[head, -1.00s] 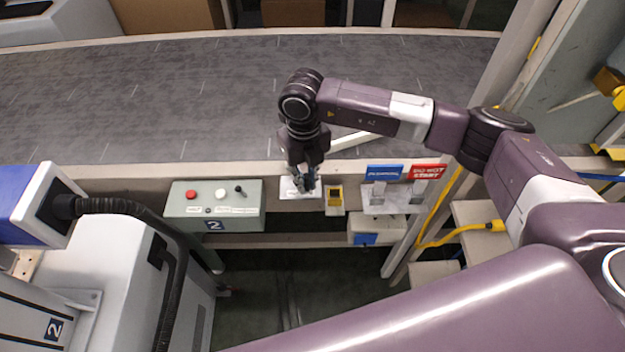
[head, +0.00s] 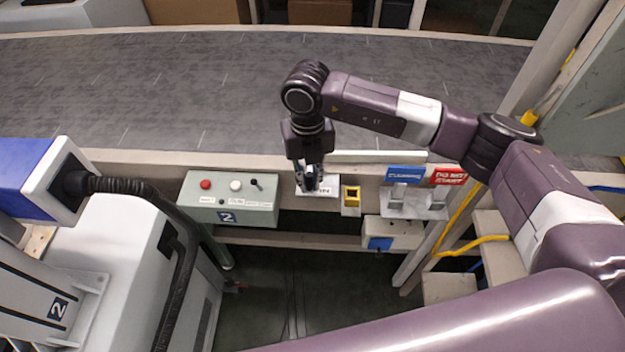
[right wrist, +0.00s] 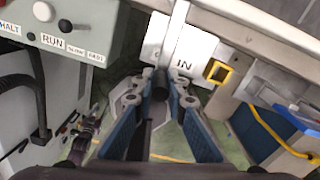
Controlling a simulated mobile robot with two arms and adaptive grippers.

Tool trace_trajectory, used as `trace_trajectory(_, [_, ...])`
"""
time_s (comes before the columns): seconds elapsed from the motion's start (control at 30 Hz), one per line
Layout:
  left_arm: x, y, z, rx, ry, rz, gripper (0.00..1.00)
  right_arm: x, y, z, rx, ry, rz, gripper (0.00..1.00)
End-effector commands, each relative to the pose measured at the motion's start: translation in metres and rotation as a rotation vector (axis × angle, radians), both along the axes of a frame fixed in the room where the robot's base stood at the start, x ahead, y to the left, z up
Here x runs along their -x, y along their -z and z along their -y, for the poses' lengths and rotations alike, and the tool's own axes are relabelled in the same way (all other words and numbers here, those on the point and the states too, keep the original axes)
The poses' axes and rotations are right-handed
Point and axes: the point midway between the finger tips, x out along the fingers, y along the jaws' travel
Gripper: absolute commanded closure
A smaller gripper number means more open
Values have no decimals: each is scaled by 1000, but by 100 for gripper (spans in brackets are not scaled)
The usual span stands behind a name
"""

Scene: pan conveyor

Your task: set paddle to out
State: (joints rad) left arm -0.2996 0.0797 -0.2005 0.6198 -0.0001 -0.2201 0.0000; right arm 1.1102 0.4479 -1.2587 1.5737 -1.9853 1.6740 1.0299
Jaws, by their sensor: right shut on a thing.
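My right gripper (head: 312,186) is at the near edge of the conveyor, pointing down. In the right wrist view its fingers (right wrist: 160,88) are shut around a dark post-like handle, partly hidden between them. Beside the handle is a pale plate (right wrist: 190,50) marked "IN"; the plate also shows below the gripper in the head view (head: 330,189). No "OUT" mark is readable. A white bar, seemingly the paddle (head: 380,157), lies nearly along the conveyor's near rail, to the right of the gripper. Its left end is hidden by the gripper and arm. My left gripper is not in view.
A control box (head: 230,213) with red and white buttons and a switch stands left of the gripper. A yellow-framed holder (head: 351,200), a blue sign (head: 405,174) and a red sign (head: 449,176) are to the right. The belt (head: 200,90) is empty.

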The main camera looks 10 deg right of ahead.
Motion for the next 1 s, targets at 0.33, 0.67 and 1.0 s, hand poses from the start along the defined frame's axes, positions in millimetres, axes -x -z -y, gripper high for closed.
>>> trace_trajectory(0.33, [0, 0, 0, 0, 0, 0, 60, 0, -2, -10, -23, -12, 6, 82])
trace_trajectory(0.67, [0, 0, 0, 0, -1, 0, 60, -1, -2, -6, -15, -6, 6, 70])
trace_trajectory(1.0, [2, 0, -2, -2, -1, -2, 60, -1, -9, -4, -11, -4, 6, 70])
